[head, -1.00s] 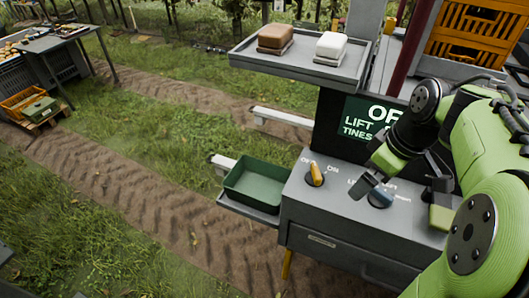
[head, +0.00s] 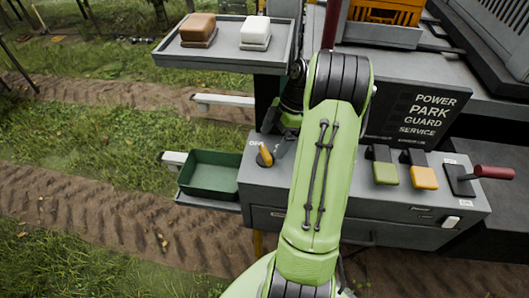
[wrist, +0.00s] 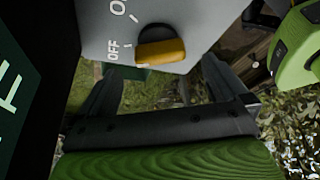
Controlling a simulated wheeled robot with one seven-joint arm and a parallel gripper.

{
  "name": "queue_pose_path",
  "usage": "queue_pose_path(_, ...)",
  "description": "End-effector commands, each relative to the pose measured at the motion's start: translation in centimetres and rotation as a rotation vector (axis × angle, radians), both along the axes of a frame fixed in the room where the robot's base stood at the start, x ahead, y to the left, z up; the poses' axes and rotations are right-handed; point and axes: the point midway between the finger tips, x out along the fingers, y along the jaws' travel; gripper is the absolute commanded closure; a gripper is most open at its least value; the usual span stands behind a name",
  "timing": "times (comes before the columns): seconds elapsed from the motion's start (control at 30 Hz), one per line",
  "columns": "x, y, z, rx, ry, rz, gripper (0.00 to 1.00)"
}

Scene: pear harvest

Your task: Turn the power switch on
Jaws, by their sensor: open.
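The power switch (head: 265,156) is a yellow-orange rotary knob at the left end of the grey console (head: 270,181). In the wrist view the knob (wrist: 160,52) has its handle pointing to the OFF mark. Part of another label, starting with O, shows above it. My gripper (wrist: 160,64) is open and empty in the wrist view. Its two dark fingers stand apart, with the knob in line with the gap between their tips; I cannot tell whether they touch it. In the head view my green arm hides most of the gripper, just right of the knob.
Green (head: 385,173) and yellow (head: 423,177) levers and a red-handled lever (head: 493,172) stand right of my arm. A dark display (head: 418,115) reads POWER, PARK, GUARD, SERVICE. A green bin (head: 210,173) sits left, below a tray (head: 228,52) with two blocks.

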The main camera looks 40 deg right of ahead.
Motion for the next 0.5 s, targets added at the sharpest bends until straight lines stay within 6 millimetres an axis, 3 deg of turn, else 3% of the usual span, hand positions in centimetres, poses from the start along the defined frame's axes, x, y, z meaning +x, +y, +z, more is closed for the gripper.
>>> queue_pose_path(0.03, 0.2, 0.6, -1.3, 0.004, 0.002, 0.002, 0.0)
queue_pose_path(0.2, 0.6, 1.6, -4.0, 0.003, 0.001, 0.0, 0.0)
queue_pose_path(0.5, 0.8, 1.9, -4.8, -0.001, 0.0, -0.001, 0.0)
